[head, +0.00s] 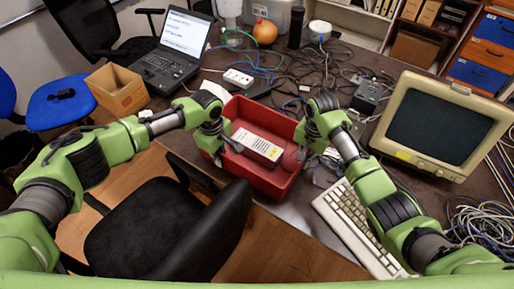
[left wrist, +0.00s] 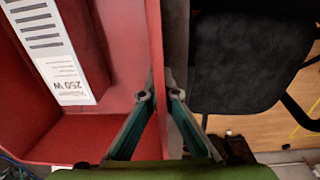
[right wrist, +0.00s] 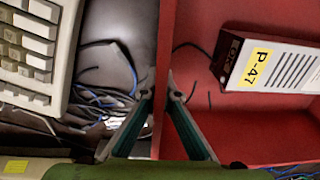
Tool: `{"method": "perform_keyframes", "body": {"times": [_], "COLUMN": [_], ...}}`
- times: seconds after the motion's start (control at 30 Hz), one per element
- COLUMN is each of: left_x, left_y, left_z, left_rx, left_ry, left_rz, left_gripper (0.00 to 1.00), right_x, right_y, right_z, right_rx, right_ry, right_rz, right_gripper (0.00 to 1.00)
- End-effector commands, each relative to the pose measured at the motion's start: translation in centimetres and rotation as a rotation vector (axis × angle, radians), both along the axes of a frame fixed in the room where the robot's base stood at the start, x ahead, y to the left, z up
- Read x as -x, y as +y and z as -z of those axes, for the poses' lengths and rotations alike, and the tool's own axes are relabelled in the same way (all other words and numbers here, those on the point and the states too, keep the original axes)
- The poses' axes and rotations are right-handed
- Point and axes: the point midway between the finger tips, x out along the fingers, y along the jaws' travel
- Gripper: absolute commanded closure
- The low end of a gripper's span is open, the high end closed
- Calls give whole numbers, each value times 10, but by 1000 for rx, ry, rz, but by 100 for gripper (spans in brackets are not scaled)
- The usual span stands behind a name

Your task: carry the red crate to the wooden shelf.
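The red crate (head: 262,181) is at the front edge of the desk in the head view, with a white box (head: 258,146) inside it. My left gripper (head: 224,144) is at the crate's left wall, one finger inside and one outside; the left wrist view shows the wall (left wrist: 155,45) between its close-set fingertips (left wrist: 160,96). My right gripper (head: 303,146) is at the right wall in the same way, with the wall (right wrist: 167,40) between its fingertips (right wrist: 160,95). Both look closed on the rim. I cannot tell whether the crate rests on the desk. The wooden shelf is not clearly identifiable.
A black chair (head: 165,228) stands close in front of the crate at left. A keyboard (head: 358,228) and an old monitor (head: 442,130) are to the right. A laptop (head: 175,52) and tangled cables (head: 310,65) lie behind. Shelving (head: 440,32) with binders and boxes stands back right.

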Motion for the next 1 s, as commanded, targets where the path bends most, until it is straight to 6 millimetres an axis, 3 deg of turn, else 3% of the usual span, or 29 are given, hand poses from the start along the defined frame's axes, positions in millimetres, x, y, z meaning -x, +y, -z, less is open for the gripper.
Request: {"method": "perform_keyframes", "body": {"times": [0.43,1.0], "left_x": [-2,-2], "left_y": [0,0], "left_z": [-10,-52], "left_rx": [1,0], "left_ry": [-4,-4], "left_rz": [0,0], "left_gripper": [100,100], "right_x": [-2,-2], "right_y": [1,1], "right_z": [-10,-52], "right_rx": [-2,-1], "right_ry": [-5,-6], "right_rz": [0,-1], "right_gripper": [100,100]}}
